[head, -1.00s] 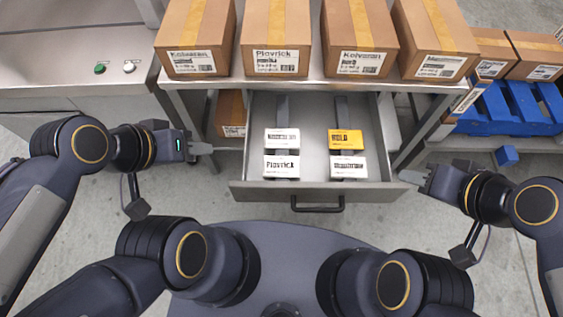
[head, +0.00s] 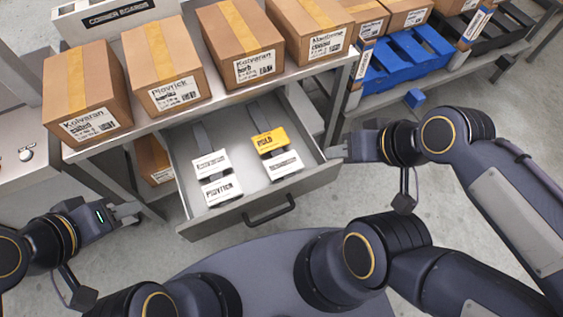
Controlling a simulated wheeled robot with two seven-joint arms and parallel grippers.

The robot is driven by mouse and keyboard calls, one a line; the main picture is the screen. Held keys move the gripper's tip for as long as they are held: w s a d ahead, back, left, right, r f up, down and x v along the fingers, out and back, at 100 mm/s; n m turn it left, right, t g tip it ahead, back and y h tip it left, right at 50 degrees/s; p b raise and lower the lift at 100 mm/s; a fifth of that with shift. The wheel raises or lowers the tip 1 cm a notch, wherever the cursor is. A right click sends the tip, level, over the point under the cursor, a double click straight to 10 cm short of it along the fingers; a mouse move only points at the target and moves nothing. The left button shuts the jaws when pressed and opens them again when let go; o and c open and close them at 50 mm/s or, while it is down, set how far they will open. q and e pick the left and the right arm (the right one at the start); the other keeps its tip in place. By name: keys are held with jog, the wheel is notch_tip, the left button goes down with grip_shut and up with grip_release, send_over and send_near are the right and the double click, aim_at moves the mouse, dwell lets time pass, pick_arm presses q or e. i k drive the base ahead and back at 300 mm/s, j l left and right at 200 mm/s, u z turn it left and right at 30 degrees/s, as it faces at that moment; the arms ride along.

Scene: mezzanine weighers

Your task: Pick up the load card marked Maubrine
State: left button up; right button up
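An open drawer (head: 300,190) under the bench holds white cards and a yellow card in two columns. The front left card (head: 221,190) reads Playrick. The white card (head: 211,163) behind it has print too small to read surely. On the right, a yellow card (head: 270,141) reads HOLD, with a white card (head: 285,165) in front of it whose name I cannot read surely. My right gripper (head: 338,152) is just right of the drawer, apart from the cards. My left gripper (head: 134,213) is left of the drawer, low. Neither visibly holds anything; finger gaps are unclear.
Cardboard boxes stand on the bench (head: 190,110) above the drawer; one box (head: 310,25) reads Maubrine, others Kolvaran and Playrick. A box (head: 153,158) sits below the bench. A blue pallet (head: 410,55) is at right. The drawer handle (head: 270,210) sticks out toward me.

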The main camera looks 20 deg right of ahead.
aim_at(279, 167)
jog(key=l+u, duration=0.1)
jog(key=u, duration=1.25)
jog(key=l+u, duration=0.25)
jog(key=u, duration=0.15)
jog(key=k+l+u, duration=0.2)
jog(key=u, duration=0.2)
jog(key=k+l+u, duration=0.1)
jog(key=u, duration=0.35)
jog(key=k+l+u, duration=0.5)
jog(key=k, duration=0.4)
jog(key=k+l, duration=0.25)
jog(key=k, duration=0.2)
